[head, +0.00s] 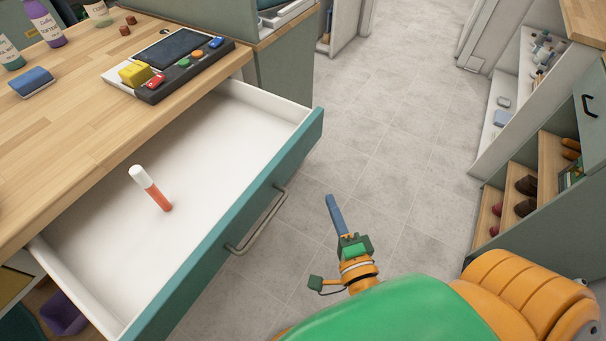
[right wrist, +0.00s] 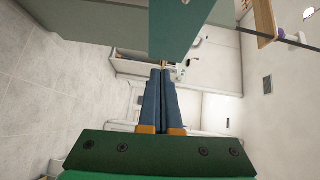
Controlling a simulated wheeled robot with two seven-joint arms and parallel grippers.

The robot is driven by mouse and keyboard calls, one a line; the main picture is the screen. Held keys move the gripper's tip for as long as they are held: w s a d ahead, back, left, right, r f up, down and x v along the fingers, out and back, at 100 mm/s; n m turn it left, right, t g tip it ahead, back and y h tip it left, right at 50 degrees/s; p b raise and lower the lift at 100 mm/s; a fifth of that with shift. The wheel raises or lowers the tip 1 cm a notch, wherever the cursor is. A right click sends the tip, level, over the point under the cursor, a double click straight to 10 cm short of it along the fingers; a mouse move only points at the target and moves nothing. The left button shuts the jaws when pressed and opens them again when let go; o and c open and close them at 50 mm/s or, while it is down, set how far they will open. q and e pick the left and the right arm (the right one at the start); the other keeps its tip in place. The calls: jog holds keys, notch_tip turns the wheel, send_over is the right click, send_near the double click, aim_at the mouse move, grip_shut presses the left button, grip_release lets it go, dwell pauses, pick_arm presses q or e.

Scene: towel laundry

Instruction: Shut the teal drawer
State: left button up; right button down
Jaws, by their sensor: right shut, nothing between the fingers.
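The teal drawer (head: 240,225) is pulled out from under the wooden counter. Its front has a metal bar handle (head: 258,222) and its inside is white. A white and orange stick (head: 151,188) is in the drawer. My right gripper (head: 331,203) is to the right of the drawer front, apart from the handle, over the floor. Its blue fingers are shut and empty. In the right wrist view the shut fingers (right wrist: 161,78) point ahead, and a teal panel (right wrist: 180,30) is just above them. My left gripper is not in view.
The wooden counter (head: 75,115) carries bottles, a blue block (head: 31,82) and a dark control panel (head: 181,62). Open shelves with shoes (head: 525,185) stand at the right. The tiled floor (head: 400,130) between is clear.

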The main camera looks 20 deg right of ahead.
jog(key=r+m, duration=0.1)
jog(key=p, duration=0.2)
send_near(305, 146)
jog(key=w+d, duration=0.3)
jog(key=shift+w+a+f+h, duration=0.15)
jog(key=shift+w+a+h, duration=0.15)
jog(key=shift+w+a, duration=0.85)
jog(key=shift+w, duration=0.3)
